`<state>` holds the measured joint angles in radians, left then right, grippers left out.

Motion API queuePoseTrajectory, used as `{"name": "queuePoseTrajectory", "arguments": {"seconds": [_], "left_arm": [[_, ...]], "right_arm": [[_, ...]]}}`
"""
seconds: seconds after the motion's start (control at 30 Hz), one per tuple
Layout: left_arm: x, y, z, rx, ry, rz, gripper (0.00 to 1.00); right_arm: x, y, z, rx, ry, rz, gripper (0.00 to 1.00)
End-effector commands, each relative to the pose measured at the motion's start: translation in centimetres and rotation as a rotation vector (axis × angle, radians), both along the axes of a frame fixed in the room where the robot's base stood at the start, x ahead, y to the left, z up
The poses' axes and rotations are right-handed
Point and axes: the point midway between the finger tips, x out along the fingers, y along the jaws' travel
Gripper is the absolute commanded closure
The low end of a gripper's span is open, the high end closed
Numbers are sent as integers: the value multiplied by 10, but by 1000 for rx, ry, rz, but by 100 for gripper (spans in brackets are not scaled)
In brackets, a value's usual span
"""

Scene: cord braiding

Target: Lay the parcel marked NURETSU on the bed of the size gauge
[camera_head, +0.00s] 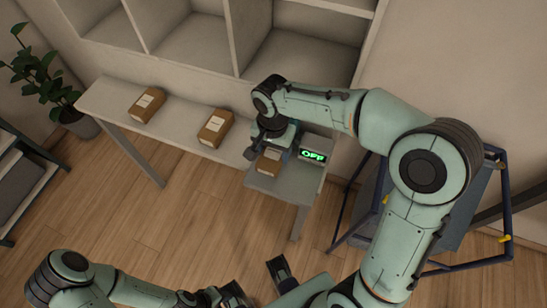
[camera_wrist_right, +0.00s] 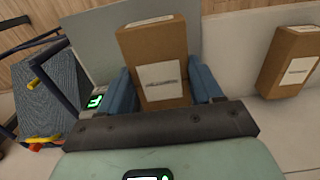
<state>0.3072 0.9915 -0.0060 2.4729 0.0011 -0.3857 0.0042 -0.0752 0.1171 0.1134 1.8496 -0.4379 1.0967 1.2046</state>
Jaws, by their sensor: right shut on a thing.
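My right gripper (camera_head: 274,147) is shut on a brown parcel (camera_head: 268,162). In the right wrist view, the blue fingers of the right gripper (camera_wrist_right: 165,88) press its two sides, and the held parcel (camera_wrist_right: 155,50) shows a white label with writing too blurred to read. It is at the size gauge (camera_head: 313,155), over or on the grey bed (camera_head: 287,186); I cannot tell whether it touches. The gauge's green display reads OFF and shows in part in the right wrist view. My left gripper (camera_head: 236,295) is low in the head view, partly cut off; its jaws are unclear.
Two more labelled parcels, a left one (camera_head: 147,104) and a middle one (camera_head: 215,127), lie on the pale bench (camera_head: 180,122). Empty shelf compartments (camera_head: 195,45) stand behind. A blue-framed stand (camera_head: 350,215) is right of the gauge. A potted plant (camera_head: 40,75) is far left.

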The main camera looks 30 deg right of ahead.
Motion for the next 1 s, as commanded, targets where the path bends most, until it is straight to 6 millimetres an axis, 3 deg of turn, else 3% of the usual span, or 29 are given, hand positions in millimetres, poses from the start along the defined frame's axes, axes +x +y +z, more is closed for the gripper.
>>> {"name": "queuePoseTrajectory", "arguments": {"seconds": [0.4, 0.83, 0.87, 0.9, 0.93, 1.0], "left_arm": [[-2, 0, -6, -1, 2, -1, 57], [-1, 0, -9, 0, -1, 0, 57], [-1, 0, -9, 0, -2, 1, 57], [-1, 0, -8, 0, -2, 1, 57], [-1, 0, -8, 0, -2, 1, 57], [-1, 0, -8, 0, -2, 1, 57]], "right_arm": [[1, -1, -52, 0, 0, -3, 65], [2, -3, -58, 1, -2, -2, 65], [2, -3, -59, 1, -2, -2, 32], [2, -3, -58, 1, -2, -2, 19], [2, -3, -58, 1, -2, -2, 9], [3, -3, -57, 1, -2, -2, 9]]}}
